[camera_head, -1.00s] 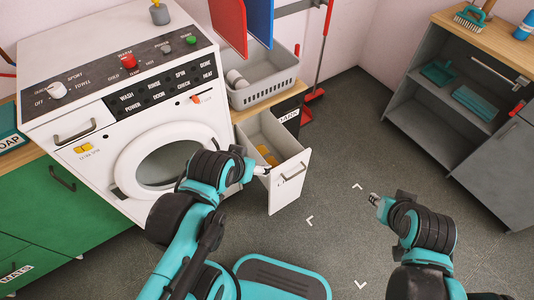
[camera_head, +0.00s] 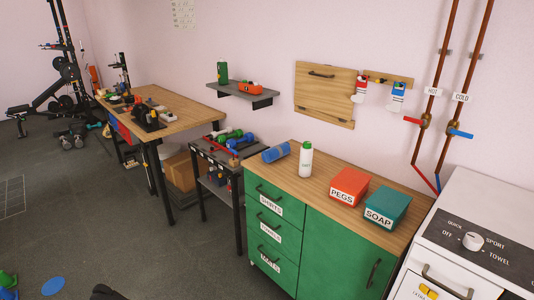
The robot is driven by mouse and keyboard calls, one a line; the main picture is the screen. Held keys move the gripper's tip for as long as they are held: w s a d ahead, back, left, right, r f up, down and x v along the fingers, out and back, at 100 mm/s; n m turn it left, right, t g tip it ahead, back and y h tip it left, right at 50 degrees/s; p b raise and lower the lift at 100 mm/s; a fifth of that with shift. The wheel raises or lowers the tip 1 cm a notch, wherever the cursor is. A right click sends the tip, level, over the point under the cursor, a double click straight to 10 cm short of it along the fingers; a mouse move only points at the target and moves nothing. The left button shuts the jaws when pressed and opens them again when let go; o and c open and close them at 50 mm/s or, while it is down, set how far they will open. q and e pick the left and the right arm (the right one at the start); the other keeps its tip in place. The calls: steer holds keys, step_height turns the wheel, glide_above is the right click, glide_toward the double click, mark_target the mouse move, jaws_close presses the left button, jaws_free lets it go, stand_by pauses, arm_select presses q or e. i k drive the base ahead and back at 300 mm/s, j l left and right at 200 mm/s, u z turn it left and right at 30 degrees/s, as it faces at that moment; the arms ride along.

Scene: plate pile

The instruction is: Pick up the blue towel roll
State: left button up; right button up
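The blue towel roll (camera_head: 277,152) lies on its side at the left end of the wooden top of a green cabinet (camera_head: 335,255). A white bottle (camera_head: 305,161) with a green cap stands upright just to its right. Nothing covers the roll. Neither of my grippers shows in the current head view, so nothing of mine is seen near the roll.
A red PEGS box (camera_head: 348,186) and a teal SOAP box (camera_head: 387,207) sit on the same top. A washing machine (camera_head: 490,222) stands at right. A dark rack with dumbbells (camera_head: 232,152) and a workbench (camera_head: 185,117) stand left. Grey floor (camera_head: 105,225) is open at left.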

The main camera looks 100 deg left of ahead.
mark_target(275, 152)
steer(key=u, duration=3.15)
steer(key=i+j+z, duration=0.1)
steer(key=z, duration=0.5)
steer(key=i+j+z, duration=0.35)
steer(key=j, duration=0.3)
steer(key=i+j+z, duration=0.2)
steer(key=j, duration=0.15)
steer(key=i+j+z, duration=0.2)
steer(key=j, duration=0.2)
steer(key=k+l, duration=0.05)
